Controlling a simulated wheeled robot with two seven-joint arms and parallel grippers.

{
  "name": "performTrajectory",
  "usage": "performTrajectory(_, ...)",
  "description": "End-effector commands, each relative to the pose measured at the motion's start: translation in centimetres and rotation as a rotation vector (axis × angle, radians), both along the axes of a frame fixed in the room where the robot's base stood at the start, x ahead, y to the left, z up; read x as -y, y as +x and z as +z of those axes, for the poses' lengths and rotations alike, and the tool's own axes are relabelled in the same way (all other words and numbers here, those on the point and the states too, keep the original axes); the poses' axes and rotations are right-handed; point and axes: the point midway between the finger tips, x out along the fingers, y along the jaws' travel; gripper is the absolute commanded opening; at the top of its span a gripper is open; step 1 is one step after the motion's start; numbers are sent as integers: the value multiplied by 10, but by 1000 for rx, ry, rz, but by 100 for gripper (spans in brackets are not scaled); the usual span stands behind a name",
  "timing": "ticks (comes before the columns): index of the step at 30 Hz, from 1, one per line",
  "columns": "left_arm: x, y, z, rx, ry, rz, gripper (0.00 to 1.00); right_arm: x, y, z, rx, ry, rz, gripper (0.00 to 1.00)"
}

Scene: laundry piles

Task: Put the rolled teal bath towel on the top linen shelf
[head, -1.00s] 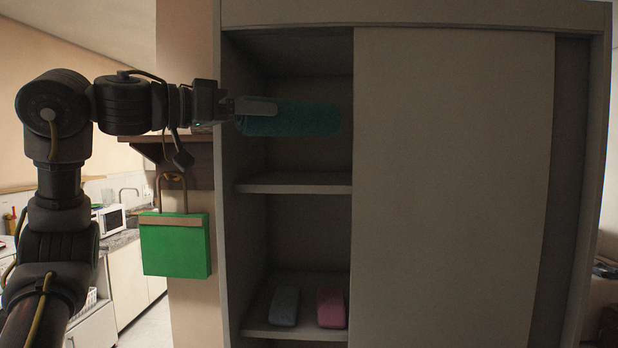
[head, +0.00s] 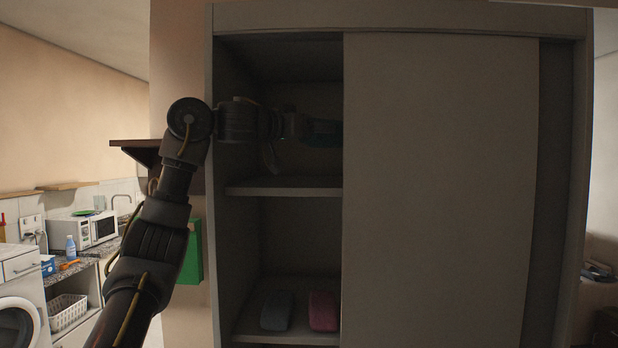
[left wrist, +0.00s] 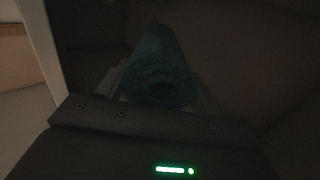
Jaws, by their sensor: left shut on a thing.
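The rolled teal bath towel (head: 322,132) is inside the upper compartment of the cabinet, above the top linen shelf (head: 290,188). Part of it is hidden by my arm and by the sliding door's edge. In the left wrist view the towel (left wrist: 160,70) sits end-on between the fingers of my left gripper (left wrist: 160,88), which is shut on it. In the head view the left gripper (head: 298,127) is dark and level, with a gap between the towel and the shelf board below. My right gripper does not show.
A closed sliding door (head: 440,190) covers the cabinet's middle and right. A grey roll (head: 277,310) and a pink roll (head: 323,311) lie on the lower shelf. A green box (head: 193,255) hangs left of the cabinet, under a small wall ledge (head: 140,147). The top shelf board looks bare.

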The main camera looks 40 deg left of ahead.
Motion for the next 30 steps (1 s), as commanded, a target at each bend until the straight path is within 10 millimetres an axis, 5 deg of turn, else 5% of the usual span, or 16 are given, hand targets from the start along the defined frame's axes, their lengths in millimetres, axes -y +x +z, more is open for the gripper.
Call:
performTrajectory(6, 2, 0, -35, 0, 1, -2, 32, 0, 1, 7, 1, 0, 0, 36)
performTrajectory(13, 2, 0, -43, 3, -2, -3, 32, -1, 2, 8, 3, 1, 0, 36)
performTrajectory(21, 1, 0, -78, 0, 0, -2, 32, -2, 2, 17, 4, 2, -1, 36)
performTrajectory(30, 2, 0, -83, 3, -1, -4, 32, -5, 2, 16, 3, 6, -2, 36)
